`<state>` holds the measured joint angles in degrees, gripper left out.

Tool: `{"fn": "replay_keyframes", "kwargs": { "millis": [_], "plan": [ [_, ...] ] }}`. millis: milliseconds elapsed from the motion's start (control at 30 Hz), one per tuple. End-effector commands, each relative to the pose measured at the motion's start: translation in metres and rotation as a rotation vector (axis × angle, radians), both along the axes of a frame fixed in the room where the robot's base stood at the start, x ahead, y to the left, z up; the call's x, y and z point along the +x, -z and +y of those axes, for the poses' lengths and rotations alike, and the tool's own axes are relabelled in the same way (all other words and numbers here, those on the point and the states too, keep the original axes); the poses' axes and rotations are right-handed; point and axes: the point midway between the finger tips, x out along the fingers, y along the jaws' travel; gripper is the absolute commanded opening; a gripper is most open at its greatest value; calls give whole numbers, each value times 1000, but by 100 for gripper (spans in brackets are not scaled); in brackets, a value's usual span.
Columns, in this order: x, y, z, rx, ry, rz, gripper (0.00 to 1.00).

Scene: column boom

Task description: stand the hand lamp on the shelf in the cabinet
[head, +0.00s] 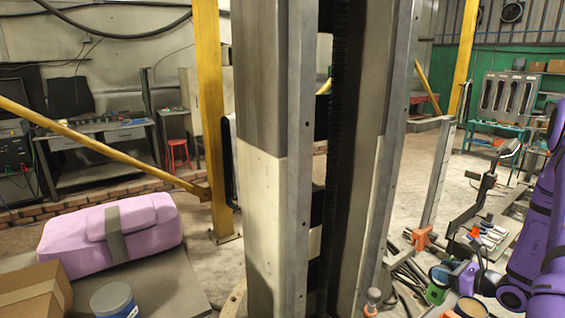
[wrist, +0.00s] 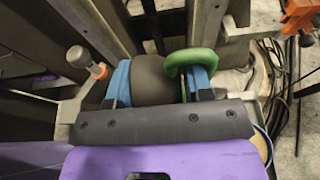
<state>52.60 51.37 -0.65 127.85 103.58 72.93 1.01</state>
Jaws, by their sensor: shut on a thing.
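My gripper (wrist: 160,88) is shut on the hand lamp (wrist: 153,80) in the wrist view. The lamp has a dark grey-brown round body with a green ring at its right end. Blue finger pads press on it from the left and right. Its lower part is hidden behind the gripper's dark front plate. In the head view my gripper (head: 455,279) is at the lower right, and the lamp's green part (head: 437,292) shows beside it. I cannot make out the cabinet or its shelf in either view.
A pink case (head: 70,240), a cardboard box (head: 35,290) and a grey tub (head: 115,301) are at lower left. An orange clamp (head: 422,238) and cables lie close to my gripper. Open floor shows behind.

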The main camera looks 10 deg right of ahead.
Motion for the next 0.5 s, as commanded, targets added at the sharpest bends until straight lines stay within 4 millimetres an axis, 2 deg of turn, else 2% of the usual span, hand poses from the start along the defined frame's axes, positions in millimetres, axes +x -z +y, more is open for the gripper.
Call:
{"fn": "replay_keyframes", "kwargs": {
  "millis": [267, 500],
  "plan": [
    [38, -2, 37, 0, -22, 3, 11],
    [83, -4, 93, 0, -44, 5, 11]
  ]
}}
